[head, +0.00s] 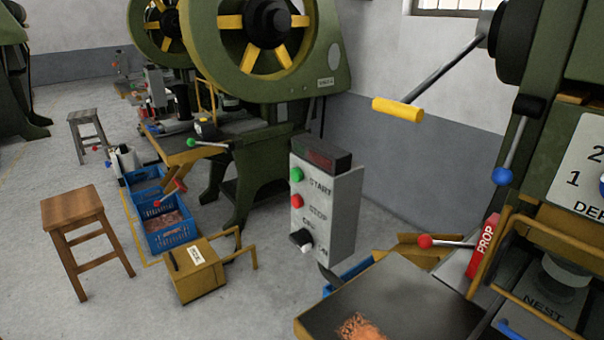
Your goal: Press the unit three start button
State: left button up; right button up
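A grey control box (338,213) stands upright in the middle of the head view, with a dark display on top. Its green button (297,174) sits beside the word START. A red button (297,201) sits below it beside STOP, and a black and white switch (302,240) is lower down. No unit number can be read on this box. Neither of my grippers is in view.
A dark tray (400,290) with copper scrap (361,328) lies below right of the box. A green press with a yellow-handled lever (398,109) fills the right. A wooden stool (72,206), yellow box (195,270) and blue crates (171,237) stand left.

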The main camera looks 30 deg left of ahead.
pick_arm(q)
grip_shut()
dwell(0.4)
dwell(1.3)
